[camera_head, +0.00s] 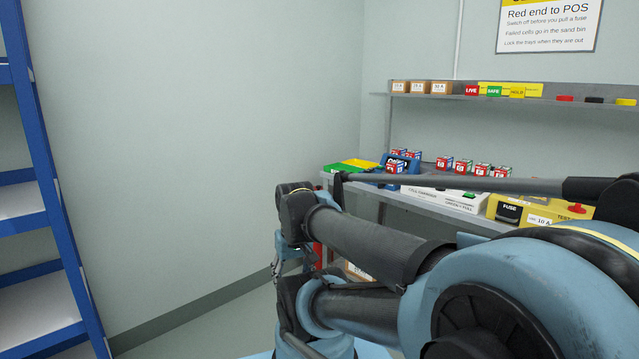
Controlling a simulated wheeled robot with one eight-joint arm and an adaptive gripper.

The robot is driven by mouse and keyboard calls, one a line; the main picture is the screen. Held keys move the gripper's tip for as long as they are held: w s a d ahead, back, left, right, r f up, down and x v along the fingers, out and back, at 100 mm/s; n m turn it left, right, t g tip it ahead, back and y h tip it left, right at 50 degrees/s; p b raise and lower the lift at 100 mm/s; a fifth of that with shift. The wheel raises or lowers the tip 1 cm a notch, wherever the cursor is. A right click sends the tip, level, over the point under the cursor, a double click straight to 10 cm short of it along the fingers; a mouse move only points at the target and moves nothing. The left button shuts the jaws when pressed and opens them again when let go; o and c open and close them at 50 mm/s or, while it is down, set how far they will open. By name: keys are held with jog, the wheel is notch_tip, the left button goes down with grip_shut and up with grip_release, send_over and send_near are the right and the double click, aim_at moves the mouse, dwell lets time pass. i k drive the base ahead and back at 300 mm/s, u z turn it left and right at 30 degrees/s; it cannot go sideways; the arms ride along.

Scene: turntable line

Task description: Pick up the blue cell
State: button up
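Several small box-shaped cells with red and white labels stand on the grey bench (375,194) at the right. One cell with blue sides (396,168) stands in front of a blue holder (386,158) at the bench's left part. More cells stand in a row to its right, such as a red and blue one (442,163) and a red and green one (500,172). I cannot tell for certain which is the blue cell. My gripper (277,270) hangs to the left of the bench, apart from the cells. It is small and partly hidden; its opening is unclear.
A green and yellow tray (350,166) lies at the bench's left end. A yellow fuse box (540,210) stands on the right. A shelf (480,97) with boxes and tags hangs above. A blue rack (45,180) stands far left. My arm hides part of the bench.

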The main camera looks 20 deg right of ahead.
aim_at(397, 166)
jog(key=z, duration=1.15)
